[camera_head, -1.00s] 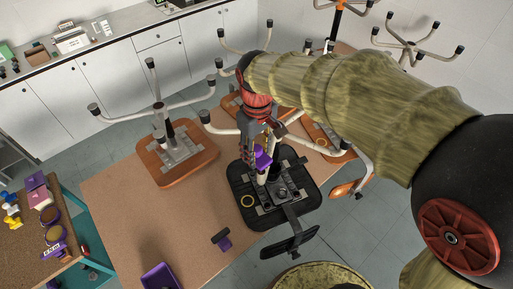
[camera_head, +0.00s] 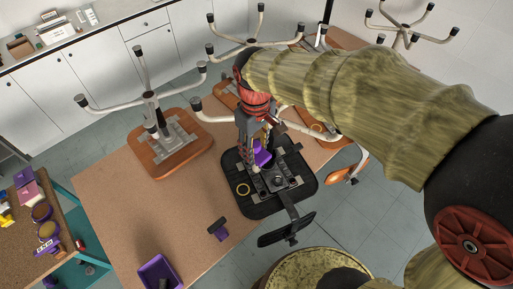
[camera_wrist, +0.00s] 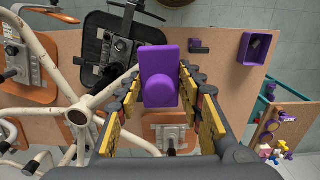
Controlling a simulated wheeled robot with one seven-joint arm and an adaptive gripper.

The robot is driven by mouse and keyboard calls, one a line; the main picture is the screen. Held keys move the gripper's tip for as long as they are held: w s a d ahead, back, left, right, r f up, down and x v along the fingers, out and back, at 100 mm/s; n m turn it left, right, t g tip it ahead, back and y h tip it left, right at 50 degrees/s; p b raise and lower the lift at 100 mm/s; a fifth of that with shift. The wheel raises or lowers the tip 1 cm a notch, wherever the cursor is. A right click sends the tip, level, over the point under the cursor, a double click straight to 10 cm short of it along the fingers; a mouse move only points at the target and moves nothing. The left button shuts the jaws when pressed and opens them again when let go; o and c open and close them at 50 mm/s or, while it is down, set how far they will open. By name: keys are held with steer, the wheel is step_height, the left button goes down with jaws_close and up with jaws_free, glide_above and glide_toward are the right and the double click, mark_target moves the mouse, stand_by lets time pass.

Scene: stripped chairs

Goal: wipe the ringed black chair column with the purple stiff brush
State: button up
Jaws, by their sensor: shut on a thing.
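My gripper (camera_head: 257,150) is shut on the purple brush (camera_head: 263,153). In the wrist view the brush (camera_wrist: 160,72) sits between the yellow-padded fingers (camera_wrist: 155,108). Its working end is hidden in both views. In the head view the brush is just above and left of the column. I cannot tell whether they touch. In the wrist view the seat (camera_wrist: 92,45) is upper left of the brush.
Orange-brown chair seats with pale legs, one of them (camera_head: 155,158), stand around the black one, their legs near my gripper. A black-and-purple tool (camera_head: 217,228) and a purple bin (camera_head: 145,272) are at the table's front. The table's left part (camera_head: 115,205) is clear.

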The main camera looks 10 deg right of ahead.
steer(key=shift+w+a, duration=0.25)
steer(key=shift+w, duration=0.15)
steer(key=shift+w+a+r+p, duration=0.4)
steer(key=shift+w+r+p, duration=0.25)
steer(key=shift+r, duration=0.2)
steer(key=r, duration=0.1)
steer(key=r+p, duration=0.1)
steer(key=s, duration=0.1)
steer(key=shift+d+r, duration=0.25)
steer(key=shift+r, duration=0.15)
steer(key=shift+w+a+r+p, duration=0.15)
steer(key=shift+w+r+p, duration=0.2)
steer(key=shift+r+p, duration=0.4)
steer(key=shift+s+r+p, duration=0.2)
steer(key=shift+r+p, duration=0.55)
steer(key=shift+r, duration=0.35)
